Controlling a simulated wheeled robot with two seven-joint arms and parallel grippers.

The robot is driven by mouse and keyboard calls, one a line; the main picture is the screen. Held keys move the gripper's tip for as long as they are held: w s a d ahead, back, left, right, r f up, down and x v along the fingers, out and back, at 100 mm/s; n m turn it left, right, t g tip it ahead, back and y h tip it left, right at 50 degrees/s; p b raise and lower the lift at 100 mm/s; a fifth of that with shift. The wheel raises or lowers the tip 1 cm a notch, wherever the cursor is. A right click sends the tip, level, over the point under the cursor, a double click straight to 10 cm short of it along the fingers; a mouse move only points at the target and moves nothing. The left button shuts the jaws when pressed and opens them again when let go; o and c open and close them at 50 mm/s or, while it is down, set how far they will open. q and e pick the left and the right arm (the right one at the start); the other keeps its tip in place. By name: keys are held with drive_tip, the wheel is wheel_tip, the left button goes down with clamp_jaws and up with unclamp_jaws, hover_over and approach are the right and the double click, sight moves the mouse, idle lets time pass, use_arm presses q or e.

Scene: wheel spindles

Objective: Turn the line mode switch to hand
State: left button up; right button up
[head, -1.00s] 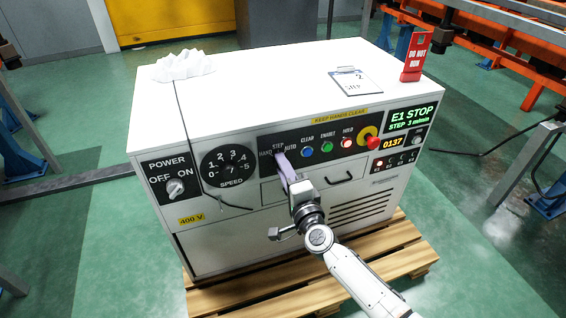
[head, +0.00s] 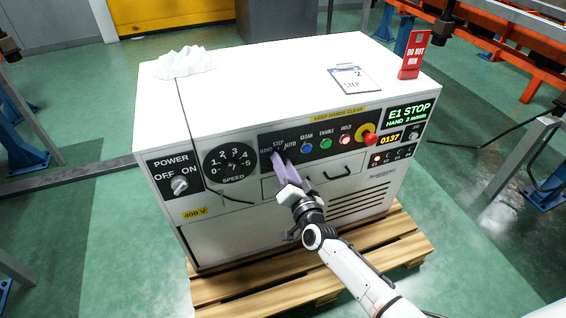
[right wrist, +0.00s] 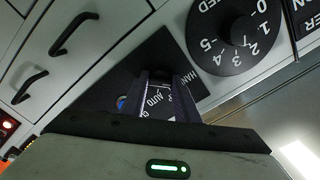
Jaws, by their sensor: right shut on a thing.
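The line mode switch sits on the dark front panel (head: 330,146) of a white cabinet, under the labels HAND, STEP and AUTO (head: 290,146). My right gripper (head: 279,161) is shut on its knob. The pale purple fingers cover most of the knob, so its pointer is hidden. In the right wrist view the fingers (right wrist: 166,97) close over the switch, with HAND and AUTO beside them. My left gripper is not in view.
The SPEED dial (head: 230,160) and POWER knob (head: 179,184) are left of the switch. Blue, green and lit red buttons (head: 345,140) and a red emergency stop (head: 370,139) are right. A drawer handle (head: 336,174) juts out below. A thin black cable hangs over the front.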

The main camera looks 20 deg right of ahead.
drive_tip(key=shift+o, duration=0.2)
idle(0.3)
drive_tip(key=o, duration=1)
drive_tip(key=shift+o, duration=0.2)
drive_tip(key=s+p, duration=0.2)
drive_tip(key=s, duration=0.8)
drive_tip(key=shift+s+d, duration=0.15)
drive_tip(key=shift+d, duration=0.05)
